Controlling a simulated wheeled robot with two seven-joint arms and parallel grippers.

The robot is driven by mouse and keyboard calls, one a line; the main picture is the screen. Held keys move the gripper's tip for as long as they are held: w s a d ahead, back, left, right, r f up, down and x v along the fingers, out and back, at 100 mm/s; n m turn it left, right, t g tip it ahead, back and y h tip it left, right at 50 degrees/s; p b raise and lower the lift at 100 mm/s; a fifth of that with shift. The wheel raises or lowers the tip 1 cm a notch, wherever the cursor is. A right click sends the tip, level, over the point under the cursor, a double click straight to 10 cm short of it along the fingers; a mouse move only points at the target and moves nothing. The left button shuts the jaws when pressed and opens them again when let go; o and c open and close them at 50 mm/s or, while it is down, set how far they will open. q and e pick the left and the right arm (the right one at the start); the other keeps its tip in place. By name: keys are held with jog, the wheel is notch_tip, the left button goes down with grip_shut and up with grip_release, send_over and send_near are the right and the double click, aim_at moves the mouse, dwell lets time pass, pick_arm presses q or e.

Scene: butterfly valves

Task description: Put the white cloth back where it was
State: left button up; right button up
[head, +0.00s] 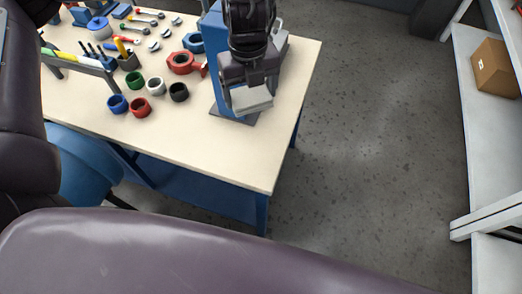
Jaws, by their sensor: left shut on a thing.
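My left gripper (250,98) is at the right part of the workbench, pointing toward the bench's front edge. It is shut on the white cloth (253,99), a small pale folded pad between its fingers. The cloth is in front of a blue upright stand (214,50) with a dark base plate. I cannot tell whether the cloth touches the stand or its base. The gripper and wrist hide part of the stand. My right gripper is not in view.
The cream workbench (222,155) holds several coloured rings, such as a black ring (179,92), plus a red valve body (181,63), a blue hex part (194,42) and tools. Its front right surface is clear. A shelf (478,130) with a cardboard box (495,68) stands right, across open floor.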

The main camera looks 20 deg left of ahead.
pick_arm(q)
jog(key=m, duration=0.3)
jog(key=d+m, duration=0.1)
jog(key=m, duration=0.3)
jog(key=shift+s+f, duration=0.1)
jog(key=m, duration=0.5)
jog(key=shift+s+d, duration=0.1)
jog(key=shift+d, duration=0.25)
jog(key=shift+f+b, duration=0.3)
notch_tip(320, 180, down, 15)
jog(key=shift+f+b, duration=0.1)
jog(key=shift+b, duration=0.85)
notch_tip(320, 180, down, 4)
jog(key=shift+r+b, duration=0.15)
jog(key=shift+b, duration=0.3)
jog(key=shift+f, duration=0.3)
jog(key=shift+f, duration=0.1)
